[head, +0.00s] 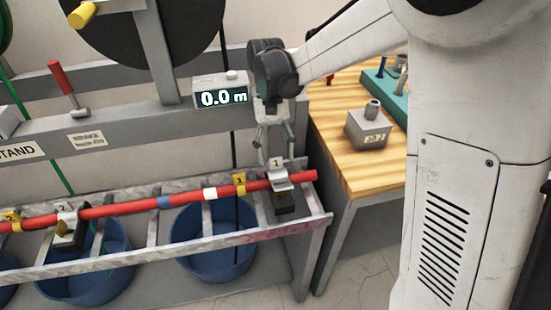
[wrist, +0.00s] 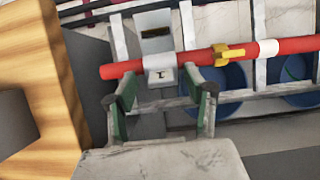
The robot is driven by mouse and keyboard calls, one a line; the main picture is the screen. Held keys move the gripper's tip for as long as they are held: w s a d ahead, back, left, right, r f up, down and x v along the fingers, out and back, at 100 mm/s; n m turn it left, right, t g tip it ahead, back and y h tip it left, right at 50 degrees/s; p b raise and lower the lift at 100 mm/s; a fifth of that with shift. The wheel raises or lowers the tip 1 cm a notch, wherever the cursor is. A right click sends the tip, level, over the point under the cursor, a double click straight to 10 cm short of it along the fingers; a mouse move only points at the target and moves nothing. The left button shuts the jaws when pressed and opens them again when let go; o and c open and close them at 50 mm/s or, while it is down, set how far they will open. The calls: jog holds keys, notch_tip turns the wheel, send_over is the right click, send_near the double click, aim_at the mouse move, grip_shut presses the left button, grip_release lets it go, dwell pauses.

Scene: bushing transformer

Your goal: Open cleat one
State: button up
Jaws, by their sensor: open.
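Cleat one (head: 280,177), a pale clamp marked 1, sits over the right end of a red cable (head: 115,209) on the metal ladder rack. It also shows in the wrist view (wrist: 159,70), with the cable running through it. My gripper (head: 276,158) is above and behind the cleat in the head view. In the wrist view its two green-padded fingers (wrist: 158,90) are apart, one on each side of the cleat's near edge. I cannot tell whether they touch it. The cleat lies over the cable and looks closed. Cleat two (head: 67,216) is farther left on the same cable.
A wooden table (head: 365,155) with a grey weight (head: 369,128) stands to the right. A length display (head: 222,97) reading 0.0 m and a red-handled lever (head: 66,84) are behind the rack. Blue tubs (head: 212,250) stand below it. Yellow markers (head: 240,184) ride on the cable.

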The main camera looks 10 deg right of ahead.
aim_at(276, 157)
notch_tip(276, 157, up, 7)
jog(key=shift+r, duration=0.2)
jog(key=shift+c, duration=0.5)
